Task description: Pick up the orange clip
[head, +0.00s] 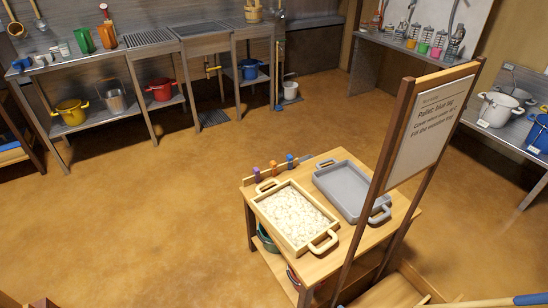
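On the far left edge of the wooden table (335,247) stand several small coloured pieces in a row. The middle one is an orange-brown piece (273,167), which may be the orange clip; it is too small to be sure. A purple piece (256,173) stands to its left and a blue piece (290,160) to its right. All appear upright and apart from each other. Neither of my grippers shows in the head view.
A cream tray (264,187) full of pale pieces and an empty grey tray (343,180) sit on the table. A framed sign (432,115) rises at its right side. Open brown floor (150,220) lies to the left. Metal counters with pots line the walls.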

